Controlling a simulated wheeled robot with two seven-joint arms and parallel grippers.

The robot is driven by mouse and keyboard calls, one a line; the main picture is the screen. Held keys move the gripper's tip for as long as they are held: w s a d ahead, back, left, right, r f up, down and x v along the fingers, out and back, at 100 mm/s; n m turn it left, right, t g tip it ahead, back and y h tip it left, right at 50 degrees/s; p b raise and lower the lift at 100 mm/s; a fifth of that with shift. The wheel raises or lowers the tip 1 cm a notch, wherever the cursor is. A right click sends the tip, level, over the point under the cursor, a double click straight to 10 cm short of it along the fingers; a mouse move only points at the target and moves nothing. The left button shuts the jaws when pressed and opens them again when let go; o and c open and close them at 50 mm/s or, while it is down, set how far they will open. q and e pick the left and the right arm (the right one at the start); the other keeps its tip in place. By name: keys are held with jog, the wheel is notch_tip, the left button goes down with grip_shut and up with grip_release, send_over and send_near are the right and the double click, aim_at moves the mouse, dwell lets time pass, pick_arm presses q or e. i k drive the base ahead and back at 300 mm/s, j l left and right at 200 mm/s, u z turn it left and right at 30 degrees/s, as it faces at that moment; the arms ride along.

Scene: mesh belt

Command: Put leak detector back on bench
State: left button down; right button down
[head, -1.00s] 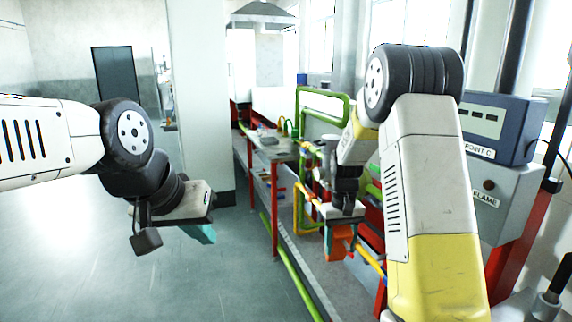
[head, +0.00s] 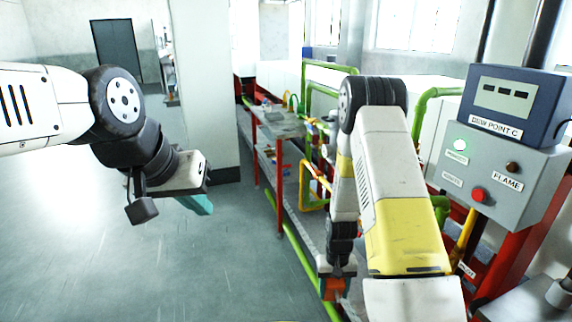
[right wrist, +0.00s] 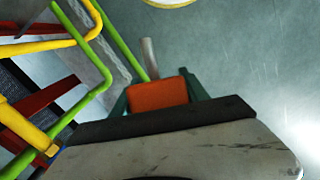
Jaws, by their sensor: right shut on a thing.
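The leak detector, an orange box (right wrist: 158,95) with a grey stub at its far end, sits between the two teal fingers of my right gripper (right wrist: 160,93) in the right wrist view. In the head view the orange detector (head: 334,287) shows low in the picture, below my right wrist, held in the air over the floor side of the pipe rack. My right gripper is shut on it. My left gripper (head: 196,203) is empty at the left, over bare floor; its teal fingers show only partly. The bench (head: 279,127), a grey top on red legs, stands further back with small items on it.
Green and yellow pipes (head: 313,200) run along the bench's right side, close to my right arm. A grey control box (head: 497,178) with a blue display unit (head: 516,103) stands at the right. A white pillar (head: 207,90) is behind; the floor at left is clear.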

aim_at(277, 125)
jog(key=i+j+u, duration=0.35)
jog(key=i, duration=0.45)
jog(key=i+u, duration=0.4)
jog(key=i, duration=0.35)
jog(key=i+z, duration=0.15)
jog(key=i, duration=0.45)
jog(key=i+j+z, duration=0.15)
jog(key=i, duration=0.45)
jog(key=i+j+z, duration=0.15)
jog(key=i, duration=0.4)
jog(key=j, duration=0.1)
